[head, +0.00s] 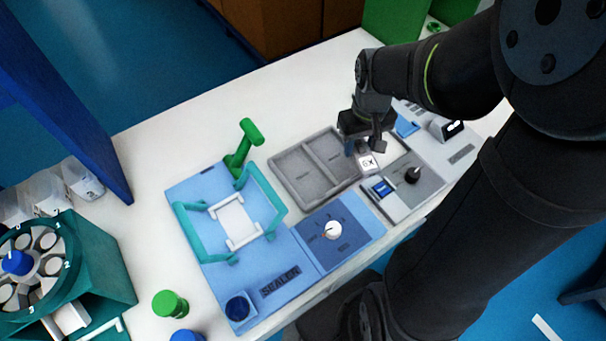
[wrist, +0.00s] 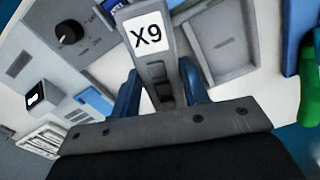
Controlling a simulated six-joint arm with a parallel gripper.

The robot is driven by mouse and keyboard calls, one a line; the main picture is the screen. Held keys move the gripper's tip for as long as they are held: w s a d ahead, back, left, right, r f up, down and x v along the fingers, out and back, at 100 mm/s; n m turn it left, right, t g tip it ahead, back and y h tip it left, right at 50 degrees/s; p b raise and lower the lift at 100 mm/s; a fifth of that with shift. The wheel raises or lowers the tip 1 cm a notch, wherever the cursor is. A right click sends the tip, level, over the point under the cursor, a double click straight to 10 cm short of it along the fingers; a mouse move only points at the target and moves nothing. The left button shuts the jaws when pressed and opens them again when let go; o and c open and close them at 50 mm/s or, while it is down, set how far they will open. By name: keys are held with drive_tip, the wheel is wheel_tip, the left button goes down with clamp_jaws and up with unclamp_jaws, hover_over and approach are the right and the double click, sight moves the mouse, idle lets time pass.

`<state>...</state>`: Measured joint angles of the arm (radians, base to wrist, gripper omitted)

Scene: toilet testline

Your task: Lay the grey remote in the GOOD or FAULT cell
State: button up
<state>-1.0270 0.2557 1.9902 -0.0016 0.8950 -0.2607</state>
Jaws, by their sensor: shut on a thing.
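My gripper (head: 358,148) is shut on the grey remote (wrist: 157,72), its blue fingers on either side of it in the wrist view (wrist: 160,88). The remote's white label reads X9; it also shows in the head view (head: 367,162), at the near right edge of the tray. The grey tray (head: 282,189) has two cells side by side, with lettering too small to read. Part of the tray (wrist: 232,62) shows right of the remote in the wrist view. I cannot tell whether the remote touches the tray.
A grey panel with a black knob (head: 412,175) and a blue display (head: 380,188) lies right of the tray. The blue sealer (head: 262,292) with a teal frame and a green lever (head: 243,148) stands left. A green-capped item (head: 170,303) is at the front left. White table behind the tray is clear.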

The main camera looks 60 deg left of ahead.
drive_tip(key=s+n, duration=0.2)
drive_tip(key=n, duration=0.1)
drive_tip(key=shift+d+f, duration=0.15)
drive_tip(key=shift+d, duration=0.15)
drive_tip(key=shift+s+a+f, duration=0.1)
drive_tip(key=shift+s+f, duration=0.05)
drive_tip(key=shift+s, duration=0.1)
hover_over(303, 176)
wheel_tip(303, 176, down, 7)
drive_tip(key=shift+r, duration=0.15)
drive_tip(key=shift+f, duration=2.05)
drive_tip(key=shift+f, duration=0.1)
drive_tip(key=o, duration=1.1)
wheel_tip(303, 176, up, 12)
drive_tip(key=shift+r, duration=0.15)
